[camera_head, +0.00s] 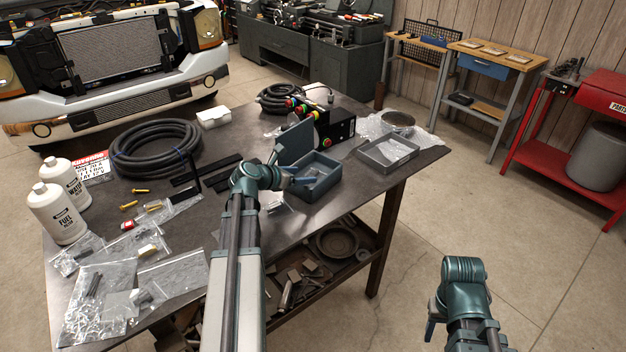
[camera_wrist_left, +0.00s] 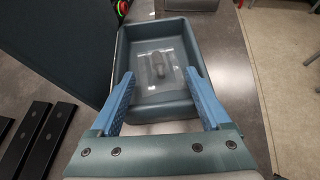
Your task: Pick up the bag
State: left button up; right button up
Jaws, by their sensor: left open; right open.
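A clear plastic bag with a small grey part inside (camera_wrist_left: 158,68) lies on the floor of a grey-blue open bin (camera_wrist_left: 180,28). In the head view the bin (camera_head: 318,190) stands on the dark table, its bag partly hidden by my arm. My left gripper (camera_head: 305,181) is open and over the bin. In the left wrist view its blue fingers (camera_wrist_left: 160,82) are apart, with the bag between and beyond their tips; it holds nothing. My right gripper (camera_head: 430,328) is low at the right, away from the table, only partly visible. Other clear bags (camera_head: 98,290) lie at the table's front left.
A dark upright panel (camera_head: 296,143) stands close to the bin's left, with black bars (camera_head: 208,173) further left. A second grey tray (camera_head: 388,153) is to the right. Hose coil (camera_head: 155,148) and white bottles (camera_head: 58,212) occupy the left. Open floor lies right of the table.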

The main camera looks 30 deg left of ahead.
aim_at(310, 173)
pick_arm(q)
jog(key=shift+b+x, duration=1.2)
jog(key=shift+x, duration=1.5)
jog(key=shift+a+r, duration=0.1)
grip_shut()
